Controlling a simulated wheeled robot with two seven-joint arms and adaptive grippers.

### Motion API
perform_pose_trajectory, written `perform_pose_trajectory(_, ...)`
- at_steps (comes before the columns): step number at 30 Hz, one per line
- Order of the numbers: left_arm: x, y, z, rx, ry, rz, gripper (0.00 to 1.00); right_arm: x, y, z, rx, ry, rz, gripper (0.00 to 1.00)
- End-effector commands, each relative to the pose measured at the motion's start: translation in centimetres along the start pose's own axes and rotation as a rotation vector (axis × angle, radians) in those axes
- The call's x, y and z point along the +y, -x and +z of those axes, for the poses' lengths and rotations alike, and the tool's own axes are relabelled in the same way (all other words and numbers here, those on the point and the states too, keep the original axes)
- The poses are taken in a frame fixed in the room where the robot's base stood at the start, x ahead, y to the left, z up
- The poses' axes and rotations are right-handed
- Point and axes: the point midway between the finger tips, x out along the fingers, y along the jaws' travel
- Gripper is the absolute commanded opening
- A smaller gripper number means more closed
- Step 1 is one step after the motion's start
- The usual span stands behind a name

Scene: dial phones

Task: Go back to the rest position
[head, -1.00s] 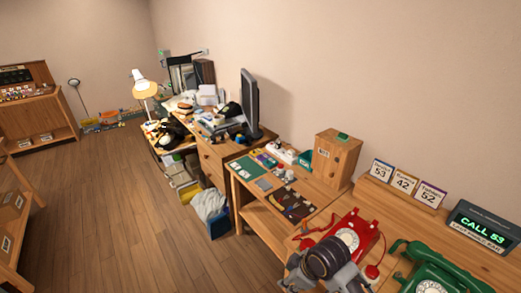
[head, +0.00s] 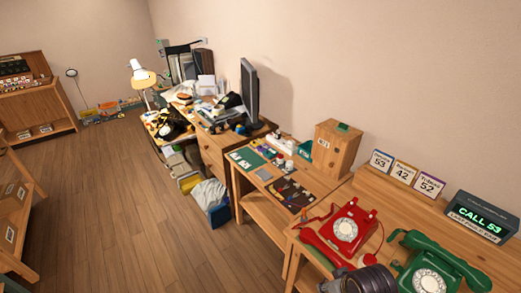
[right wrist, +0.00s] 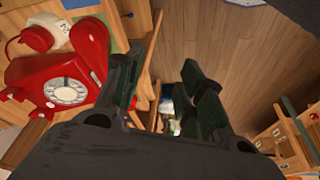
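The red dial phone (head: 346,228) stands on the wooden desk in the head view. Its handset (head: 325,250) is off the cradle, lying in front of the body. The green dial phone (head: 430,272) is at the lower right, its handset across the cradle. The red phone also fills the left of the right wrist view (right wrist: 65,92). My right gripper (right wrist: 162,62) is open, with nothing between its fingers. In the head view its dark wrist (head: 368,281) is at the bottom edge, in front of the phones; its fingertips are cut off. My left gripper is out of view.
A display reading CALL 53 (head: 480,218) and three number cards (head: 404,173) stand at the back of the desk. A wooden box (head: 335,150) is left of them. A monitor (head: 249,92) and clutter stand farther off. The floor (head: 130,215) at left is clear.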

Motion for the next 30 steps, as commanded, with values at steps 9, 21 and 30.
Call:
perform_pose_trajectory(9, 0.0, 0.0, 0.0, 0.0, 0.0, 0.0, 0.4, 1.4, 0.1, 1.7, -0.017, -0.087, 0.039, 0.39)
perform_pose_trajectory(21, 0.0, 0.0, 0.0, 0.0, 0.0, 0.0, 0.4, 1.3, -4.2, 2.0, -0.029, -0.083, 0.035, 0.39)
perform_pose_trajectory(30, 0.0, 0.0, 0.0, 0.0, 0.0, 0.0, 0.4, 1.2, -10.0, 3.2, -0.051, -0.08, 0.03, 0.39)
